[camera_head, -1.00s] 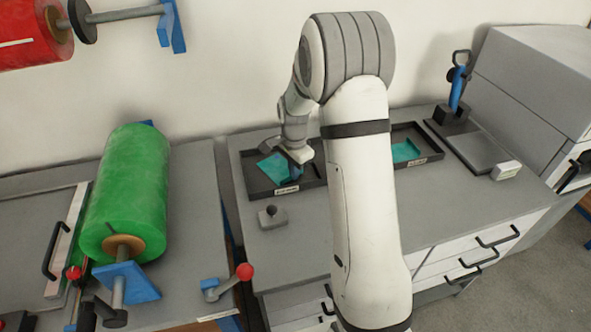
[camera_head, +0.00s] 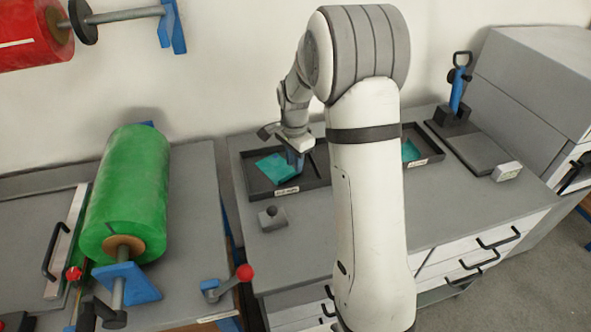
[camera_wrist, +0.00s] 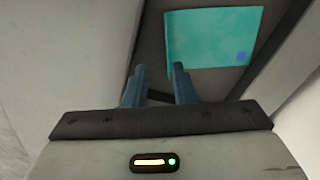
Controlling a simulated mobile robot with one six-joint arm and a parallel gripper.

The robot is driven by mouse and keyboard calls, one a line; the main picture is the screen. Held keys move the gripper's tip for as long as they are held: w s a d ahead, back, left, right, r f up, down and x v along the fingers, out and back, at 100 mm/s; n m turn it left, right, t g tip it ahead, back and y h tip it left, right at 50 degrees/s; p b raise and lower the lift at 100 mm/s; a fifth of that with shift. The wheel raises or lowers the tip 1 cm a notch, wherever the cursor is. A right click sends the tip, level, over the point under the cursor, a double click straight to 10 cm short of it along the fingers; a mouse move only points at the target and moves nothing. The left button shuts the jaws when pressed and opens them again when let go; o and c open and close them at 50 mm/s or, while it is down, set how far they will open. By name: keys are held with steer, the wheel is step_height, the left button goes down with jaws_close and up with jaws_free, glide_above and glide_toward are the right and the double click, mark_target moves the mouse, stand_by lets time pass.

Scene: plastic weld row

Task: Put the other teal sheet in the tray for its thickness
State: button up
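A flat teal sheet (camera_head: 274,168) lies in the left black tray (camera_head: 262,192). Another teal sheet (camera_head: 409,151) lies in the right black tray (camera_head: 424,160), partly hidden behind my arm. My gripper (camera_head: 296,166) is over the right part of the left tray, beside the sheet there. In the wrist view my gripper (camera_wrist: 158,68) has its two blue fingers apart with nothing between them.
A small grey block with a dark knob (camera_head: 271,216) stands in front of the left tray. A blue-handled device (camera_head: 457,95) stands at the back right. A green roll (camera_head: 128,190) lies on the left bench. The front of the drawer bench is mostly clear.

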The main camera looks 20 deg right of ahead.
step_height(320, 180, up, 7)
steer(key=s+a+r+n+t, duration=0.1)
steer(key=s+n, duration=0.5)
steer(key=s, duration=0.7)
steer(key=s+a+r+n+t, duration=0.1)
steer(key=s+r+n, duration=0.3)
steer(key=s, duration=1)
steer(key=n, duration=0.3)
steer(key=shift+a+r+n+t, duration=0.3)
steer(key=shift+a, duration=0.05)
steer(key=shift+r+p, duration=0.35)
steer(key=shift+r, duration=0.05)
